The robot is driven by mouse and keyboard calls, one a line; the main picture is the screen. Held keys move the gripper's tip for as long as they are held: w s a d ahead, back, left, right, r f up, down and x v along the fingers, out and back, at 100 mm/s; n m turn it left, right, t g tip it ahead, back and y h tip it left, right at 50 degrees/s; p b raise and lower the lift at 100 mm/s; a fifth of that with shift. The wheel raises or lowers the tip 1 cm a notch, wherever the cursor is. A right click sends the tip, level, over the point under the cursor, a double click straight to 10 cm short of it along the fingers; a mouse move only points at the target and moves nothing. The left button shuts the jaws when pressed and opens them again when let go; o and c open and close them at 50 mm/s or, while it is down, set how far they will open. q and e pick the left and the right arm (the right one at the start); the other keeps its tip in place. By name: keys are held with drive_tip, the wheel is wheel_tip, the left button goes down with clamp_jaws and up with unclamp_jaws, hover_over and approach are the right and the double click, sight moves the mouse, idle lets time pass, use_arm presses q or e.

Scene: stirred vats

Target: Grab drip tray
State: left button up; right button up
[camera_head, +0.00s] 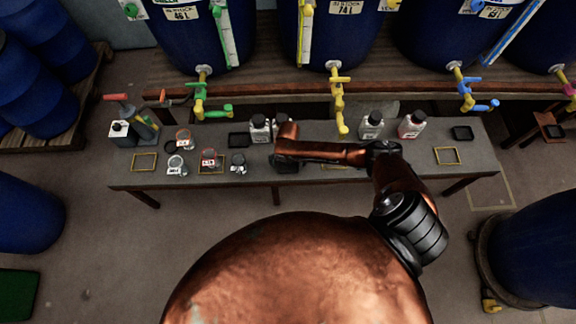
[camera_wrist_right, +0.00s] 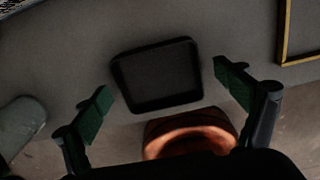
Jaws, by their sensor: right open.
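A black square drip tray (camera_wrist_right: 158,98) with a raised rim lies on the grey bench top in the right wrist view. My right gripper (camera_wrist_right: 163,82) is open above it, with one green-padded finger on each side of the tray and a gap to both. In the head view my right gripper (camera_head: 287,160) is over the middle of the bench and largely hidden by its own arm. Two other black trays show on the bench, one left of my gripper (camera_head: 238,140) and one at the right end (camera_head: 462,133). My left gripper is out of view.
On the bench (camera_head: 240,178) stand white-labelled bottles (camera_head: 372,125), a red-labelled bottle (camera_head: 411,126) and several jars (camera_head: 176,165). A yellow frame (camera_wrist_right: 285,35) is right of the tray. Valves with coloured taps (camera_head: 339,110) hang from the vats behind the bench.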

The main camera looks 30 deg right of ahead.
drive_tip(key=shift+r, duration=0.1)
drive_tip(key=shift+c, duration=0.7)
drive_tip(key=c, duration=1.1)
